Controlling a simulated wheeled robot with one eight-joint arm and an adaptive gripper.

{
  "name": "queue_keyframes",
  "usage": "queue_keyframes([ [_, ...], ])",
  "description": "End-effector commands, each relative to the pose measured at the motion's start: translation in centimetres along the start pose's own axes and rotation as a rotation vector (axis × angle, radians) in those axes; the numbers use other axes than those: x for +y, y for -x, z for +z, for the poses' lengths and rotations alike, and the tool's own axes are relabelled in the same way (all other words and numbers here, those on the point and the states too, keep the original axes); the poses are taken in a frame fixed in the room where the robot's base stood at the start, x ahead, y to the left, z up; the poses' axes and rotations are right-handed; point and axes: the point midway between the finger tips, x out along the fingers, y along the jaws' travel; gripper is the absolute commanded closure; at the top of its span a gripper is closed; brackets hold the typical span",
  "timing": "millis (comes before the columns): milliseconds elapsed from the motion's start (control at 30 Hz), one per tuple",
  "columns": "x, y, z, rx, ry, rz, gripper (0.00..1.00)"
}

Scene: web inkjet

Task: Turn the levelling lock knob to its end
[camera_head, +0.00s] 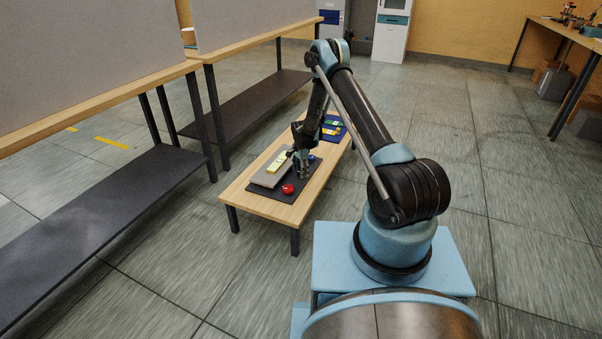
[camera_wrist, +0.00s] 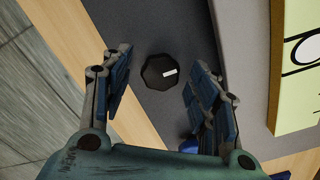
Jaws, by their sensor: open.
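The knob (camera_wrist: 157,77) shows in the wrist view as a small black many-sided disc with a white mark that runs from near its middle toward the right. It sits on a dark grey mat or plate (camera_wrist: 240,90). My gripper (camera_wrist: 160,82) is open, with one blue-padded finger to the left of the knob and one to the right. In the head view my gripper (camera_head: 303,172) is over the low wooden table (camera_head: 240,194), and the knob cannot be made out there.
A red round button (camera_head: 288,188) is on the mat's near end. A grey box with a yellow-green label (camera_head: 278,159) lies beside my gripper. A blue tray (camera_head: 334,129) with small items is at the table's far end.

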Motion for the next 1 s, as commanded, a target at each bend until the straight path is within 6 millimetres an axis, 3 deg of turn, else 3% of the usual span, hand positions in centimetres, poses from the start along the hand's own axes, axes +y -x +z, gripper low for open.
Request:
queue_keyframes([
  [267, 0.0, 2.3, 0.0, 0.0, 0.0, 0.0, 0.45],
  [733, 0.1, 9.7, 0.0, -0.001, 0.0, 0.001, 0.45],
  [1000, 0.1, 11.7, 0.0, -0.001, 0.0, 0.001, 0.45],
])
